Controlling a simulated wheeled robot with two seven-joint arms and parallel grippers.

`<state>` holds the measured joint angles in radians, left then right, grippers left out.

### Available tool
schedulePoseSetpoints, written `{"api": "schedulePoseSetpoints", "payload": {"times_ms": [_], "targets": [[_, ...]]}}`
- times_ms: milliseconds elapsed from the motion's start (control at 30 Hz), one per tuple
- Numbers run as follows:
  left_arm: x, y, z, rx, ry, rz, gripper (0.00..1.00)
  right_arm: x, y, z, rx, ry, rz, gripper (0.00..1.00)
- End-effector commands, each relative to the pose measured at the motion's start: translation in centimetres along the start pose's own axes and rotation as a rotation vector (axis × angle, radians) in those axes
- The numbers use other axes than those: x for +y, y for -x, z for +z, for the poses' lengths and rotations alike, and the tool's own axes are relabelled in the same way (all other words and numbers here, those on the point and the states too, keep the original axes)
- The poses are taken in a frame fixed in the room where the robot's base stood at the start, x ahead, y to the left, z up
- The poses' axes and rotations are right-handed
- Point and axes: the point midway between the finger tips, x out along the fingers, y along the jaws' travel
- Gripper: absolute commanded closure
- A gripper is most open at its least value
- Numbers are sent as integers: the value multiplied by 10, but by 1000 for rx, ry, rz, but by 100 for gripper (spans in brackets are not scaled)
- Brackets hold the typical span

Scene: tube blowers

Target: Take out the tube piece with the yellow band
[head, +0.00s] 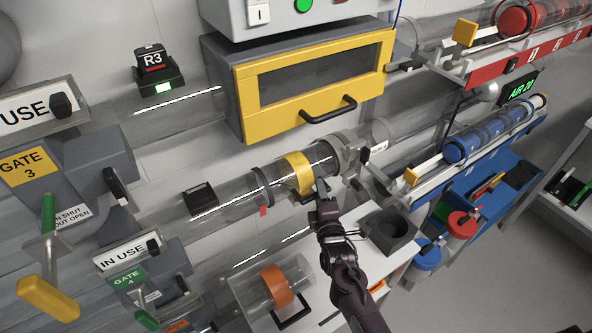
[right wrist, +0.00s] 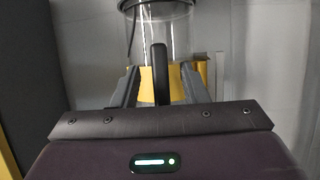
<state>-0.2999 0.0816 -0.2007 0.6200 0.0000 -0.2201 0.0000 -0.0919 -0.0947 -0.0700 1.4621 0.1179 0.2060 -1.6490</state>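The clear tube piece with the yellow band (head: 298,174) sits in line in the middle tube run in the head view, between dark collars. In the right wrist view its yellow band (right wrist: 143,82) shows behind a black upright handle (right wrist: 160,68). My right gripper (head: 322,192) is at the front of this piece, near the band. In the right wrist view the fingers of my right gripper (right wrist: 160,88) are spread, one on each side of the handle, with gaps visible. My left gripper is not in view.
A yellow-framed cabinet (head: 313,80) hangs just above the tube run. A clear tube piece with an orange band (head: 277,286) lies on the white surface below, near a dark square holder (head: 389,231). Gate boxes (head: 60,170) stand at left; red (head: 535,50) and blue (head: 490,150) racks at right.

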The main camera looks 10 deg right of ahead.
Motion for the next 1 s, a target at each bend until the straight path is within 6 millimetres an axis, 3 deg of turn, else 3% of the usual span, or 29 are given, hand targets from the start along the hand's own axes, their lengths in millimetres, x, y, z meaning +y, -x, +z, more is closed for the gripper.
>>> {"api": "schedulePoseSetpoints", "payload": {"times_ms": [100,333,667,1000], "targets": [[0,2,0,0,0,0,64,0,-9,0,-1,-1,-1,60],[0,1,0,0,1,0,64,-1,-10,0,0,-1,-2,60],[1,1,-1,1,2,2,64,-1,-10,0,0,-1,-2,100],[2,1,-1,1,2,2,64,1,-10,0,0,-2,2,100]]}}
